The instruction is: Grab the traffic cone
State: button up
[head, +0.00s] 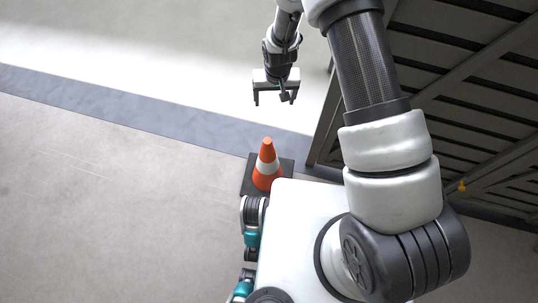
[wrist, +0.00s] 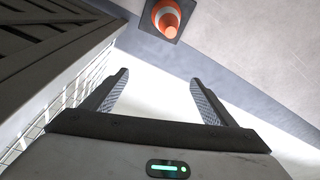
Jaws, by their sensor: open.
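The traffic cone (head: 267,167) is orange with a white band and stands upright on a dark square base. In the head view it is on the floor just beyond my white base, which hides part of the cone's foot. It also shows at the top of the wrist view (wrist: 168,17), ahead of the fingertips and partly cut off by the picture edge. My gripper (head: 273,99) is open and empty, above the cone in the head picture and apart from it. In the wrist view the two fingers (wrist: 158,80) are spread with only floor between them.
A dark slatted container frame (head: 465,90) stands at the right, close to my arm; it fills the upper left of the wrist view (wrist: 40,45). A grey-blue strip (head: 130,107) crosses the floor. The floor to the left (head: 100,200) is clear.

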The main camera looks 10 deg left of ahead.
jog(key=b, duration=0.2)
send_over(268, 145)
jog(key=shift+g, duration=0.3)
notch_tip(268, 145, down, 16)
jog(key=shift+w+r, duration=0.1)
jog(key=shift+r, duration=0.15)
jog(key=shift+n, duration=0.3)
jog(key=f+b, duration=0.1)
jog(key=f, duration=0.3)
jog(key=w+f+b, duration=0.1)
jog(key=f, duration=0.3)
jog(key=f+b, duration=0.1)
jog(key=f, duration=0.3)
jog(key=shift+w+a, duration=0.15)
jog(key=f, duration=0.2)
jog(key=f+b, duration=0.2)
jog(key=f, duration=0.1)
jog(key=shift+w+a+f, duration=0.15)
jog(key=shift+w+f, duration=0.15)
jog(key=c, duration=2)
jog(key=shift+w+r, duration=0.1)
jog(key=shift+r, duration=0.05)
grip_shut()
